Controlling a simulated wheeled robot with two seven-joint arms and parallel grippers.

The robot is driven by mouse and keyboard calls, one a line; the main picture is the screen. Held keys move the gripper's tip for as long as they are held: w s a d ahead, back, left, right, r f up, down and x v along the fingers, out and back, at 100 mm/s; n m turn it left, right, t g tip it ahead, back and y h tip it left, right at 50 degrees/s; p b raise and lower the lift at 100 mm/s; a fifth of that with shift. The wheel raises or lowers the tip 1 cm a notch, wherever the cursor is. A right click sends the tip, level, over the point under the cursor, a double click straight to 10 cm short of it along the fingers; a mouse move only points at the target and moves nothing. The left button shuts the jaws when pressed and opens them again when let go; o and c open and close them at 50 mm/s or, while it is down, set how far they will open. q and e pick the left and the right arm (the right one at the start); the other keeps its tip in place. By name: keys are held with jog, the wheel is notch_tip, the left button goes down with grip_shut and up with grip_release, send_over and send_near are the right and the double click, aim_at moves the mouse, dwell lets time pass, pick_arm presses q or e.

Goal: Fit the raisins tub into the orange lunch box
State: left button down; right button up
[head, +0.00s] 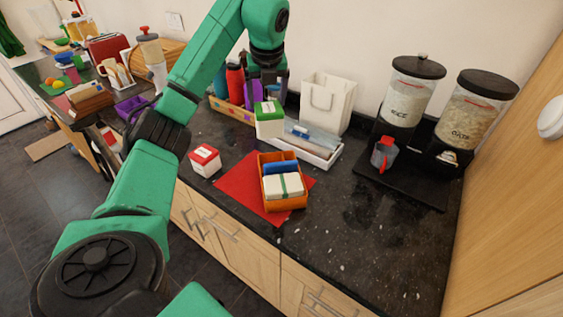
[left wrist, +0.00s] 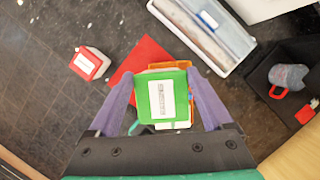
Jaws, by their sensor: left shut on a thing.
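My left gripper (head: 267,98) is shut on a white tub with a green lid (head: 269,119), held in the air above and behind the lunch box. In the left wrist view the green lid (left wrist: 162,99) sits between the two purple fingers; its label is too small to read. The orange lunch box (head: 285,206) stands on a red mat (head: 235,184). In it are a blue item (head: 281,168) and a white block with a green band (head: 283,186). The tub hides most of the box in the wrist view. My right gripper is out of view.
A red-lidded white tub (head: 205,160) stands left of the mat. A white tray (head: 318,154) with a clear case lies behind the box, near a white bag-shaped holder (head: 327,103). Dispensers (head: 408,92) and a red-handled cup (head: 384,154) stand right. The counter right of the box is clear.

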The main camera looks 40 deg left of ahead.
aim_at(271, 132)
pick_arm(q)
jog(key=f, duration=0.6)
jog(key=shift+a+f, duration=0.1)
jog(key=shift+a, duration=0.25)
jog(key=f, duration=0.3)
jog(key=f+p, duration=0.1)
jog(key=f, duration=0.2)
jog(key=f+p, duration=0.1)
jog(key=f, duration=0.2)
jog(key=shift+w+d+f, duration=0.1)
jog(key=shift+d+f, duration=0.1)
jog(key=shift+d, duration=0.2)
jog(key=shift+w+f, duration=0.1)
jog(key=shift+f, duration=0.05)
jog(key=shift+d, duration=0.1)
jog(key=shift+f, duration=0.15)
grip_release()
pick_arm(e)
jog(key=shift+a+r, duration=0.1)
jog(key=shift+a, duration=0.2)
